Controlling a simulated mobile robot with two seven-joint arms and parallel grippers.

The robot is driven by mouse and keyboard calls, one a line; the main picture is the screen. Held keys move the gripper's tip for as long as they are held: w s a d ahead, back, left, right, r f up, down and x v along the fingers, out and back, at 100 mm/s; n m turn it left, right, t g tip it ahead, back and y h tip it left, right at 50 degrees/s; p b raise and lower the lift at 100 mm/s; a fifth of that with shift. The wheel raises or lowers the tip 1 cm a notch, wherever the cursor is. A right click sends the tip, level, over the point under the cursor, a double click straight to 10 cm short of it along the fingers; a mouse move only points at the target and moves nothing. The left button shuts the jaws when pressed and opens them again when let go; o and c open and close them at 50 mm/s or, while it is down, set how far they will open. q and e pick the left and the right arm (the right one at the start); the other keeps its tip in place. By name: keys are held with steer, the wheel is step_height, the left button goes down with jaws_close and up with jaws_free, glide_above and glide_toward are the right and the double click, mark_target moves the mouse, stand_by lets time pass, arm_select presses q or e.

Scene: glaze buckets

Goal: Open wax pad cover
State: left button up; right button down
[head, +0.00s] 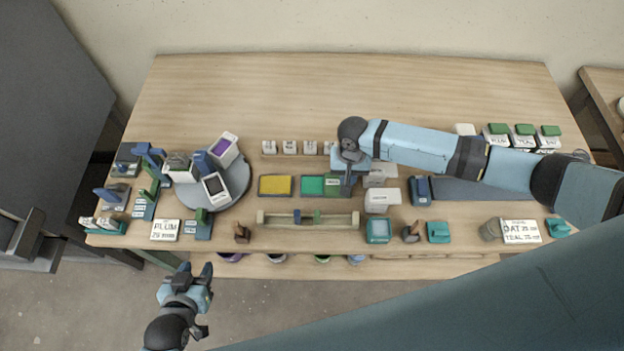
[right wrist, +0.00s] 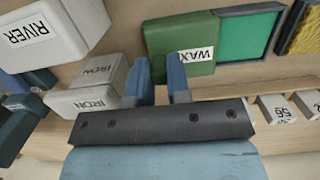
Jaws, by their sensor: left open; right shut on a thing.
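The green wax pad cover (right wrist: 178,38), labelled WAX, is in the right wrist view. My right gripper (right wrist: 162,80) is shut on its near edge, and one finger partly overlaps the label. In the head view the cover (head: 332,184) shows just left of my right gripper (head: 347,187), which hides part of it. A bare green pad (head: 312,186) in a dark frame lies directly left of the cover. What lies under the cover is hidden. My left gripper (head: 194,270) is open and empty, in front of the table's front edge.
A yellow pad (head: 275,186) lies left of the green one. White blocks, one labelled RIVER (right wrist: 55,35), stand close to my right gripper. A wooden rail (head: 300,219) runs in front, and a grey turntable (head: 232,182) stands at left. The back of the table is clear.

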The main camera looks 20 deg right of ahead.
arm_select(q)
steer(key=shift+r, duration=0.1)
arm_select(e)
steer(key=c, duration=1.2)
jaws_free()
steer(key=shift+o, duration=0.2)
step_height(320, 180, up, 5)
steer(key=p, duration=0.4)
steer(key=shift+p, duration=0.4)
arm_select(q)
steer(key=shift+r, duration=2.05)
arm_select(e)
steer(key=shift+r, duration=1)
steer(key=s+a+f+n+t+y, duration=0.25)
steer(key=s+a+t+y, duration=0.35)
steer(key=a, duration=0.5)
arm_select(q)
steer(key=shift+s+a+f+n, duration=0.2)
steer(key=shift+a+f+n, duration=0.1)
steer(key=shift+a+f, duration=0.4)
arm_select(e)
steer(key=s+d+r+n+t+h, duration=0.1)
steer(key=s+d+n+t+h, duration=0.2)
steer(key=s+d+t, duration=0.3)
steer(key=s+d, duration=0.3)
steer(key=d, duration=0.1)
steer(key=shift+s+d+r+h, duration=0.2)
steer(key=shift+s+r+h, duration=0.05)
steer(key=shift+s+h, duration=0.1)
